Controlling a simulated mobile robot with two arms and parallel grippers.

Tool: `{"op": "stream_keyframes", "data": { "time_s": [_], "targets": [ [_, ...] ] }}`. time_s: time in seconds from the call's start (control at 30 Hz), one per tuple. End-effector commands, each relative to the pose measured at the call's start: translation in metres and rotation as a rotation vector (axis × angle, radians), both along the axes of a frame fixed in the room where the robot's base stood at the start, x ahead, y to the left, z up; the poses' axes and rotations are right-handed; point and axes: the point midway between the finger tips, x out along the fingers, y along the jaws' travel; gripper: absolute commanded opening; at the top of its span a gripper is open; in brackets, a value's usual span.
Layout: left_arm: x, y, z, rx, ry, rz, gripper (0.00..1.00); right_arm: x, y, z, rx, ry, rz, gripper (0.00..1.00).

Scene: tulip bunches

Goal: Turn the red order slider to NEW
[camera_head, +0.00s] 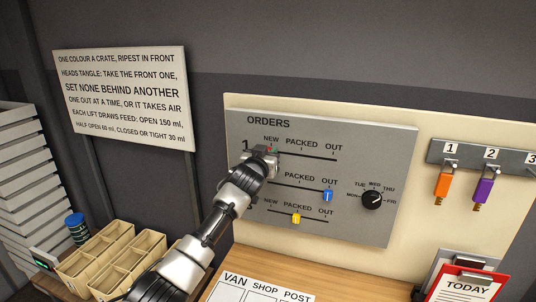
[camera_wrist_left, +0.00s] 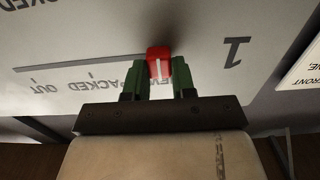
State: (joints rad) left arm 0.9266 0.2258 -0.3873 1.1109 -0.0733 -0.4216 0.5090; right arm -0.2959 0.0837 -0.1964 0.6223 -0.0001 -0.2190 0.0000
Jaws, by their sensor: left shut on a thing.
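The red order slider (camera_wrist_left: 159,62) is on the top track of the grey ORDERS panel (camera_head: 345,218), in the row marked 1. It sits at the NEW end of its track, right by the NEW label. My left gripper (camera_head: 267,153) reaches up to it from below left. In the left wrist view my left gripper (camera_wrist_left: 158,80) has its green fingers on either side of the red slider, shut on it. In the head view the gripper hides most of the slider; only a bit of red shows. My right gripper is not in view.
Below are a blue slider (camera_head: 327,196) at OUT and a yellow slider (camera_head: 296,218) at PACKED. A black day dial (camera_head: 372,200) is at the panel's right. Orange (camera_head: 442,187) and purple (camera_head: 483,190) tags hang further right. Crates (camera_head: 118,262) stand at lower left.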

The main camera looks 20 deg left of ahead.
Motion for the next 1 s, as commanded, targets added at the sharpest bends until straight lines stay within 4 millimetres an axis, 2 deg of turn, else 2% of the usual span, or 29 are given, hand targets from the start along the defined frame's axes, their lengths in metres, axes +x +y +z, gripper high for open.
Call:
{"op": "stream_keyframes", "data": {
  "time_s": [0.17,0.2,0.33,0.73,0.87,1.0],
  "targets": [
    [0.0,0.0,-0.001,0.0,0.003,0.001,0.0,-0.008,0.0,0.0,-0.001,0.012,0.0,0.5],
    [0.0,0.0,-0.001,0.0,0.003,0.001,0.32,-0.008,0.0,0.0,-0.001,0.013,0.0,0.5],
    [0.0,0.0,0.0,0.001,0.002,0.001,0.51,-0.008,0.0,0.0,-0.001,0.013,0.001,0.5],
    [-0.004,0.0,-0.001,0.001,0.0,0.001,0.51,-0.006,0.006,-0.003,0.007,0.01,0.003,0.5],
    [-0.016,0.001,-0.002,0.002,0.0,0.001,0.51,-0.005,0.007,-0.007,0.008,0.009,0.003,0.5],
    [-0.036,0.001,-0.004,0.001,0.0,0.0,0.51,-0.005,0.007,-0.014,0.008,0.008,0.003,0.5]
  ]
}}
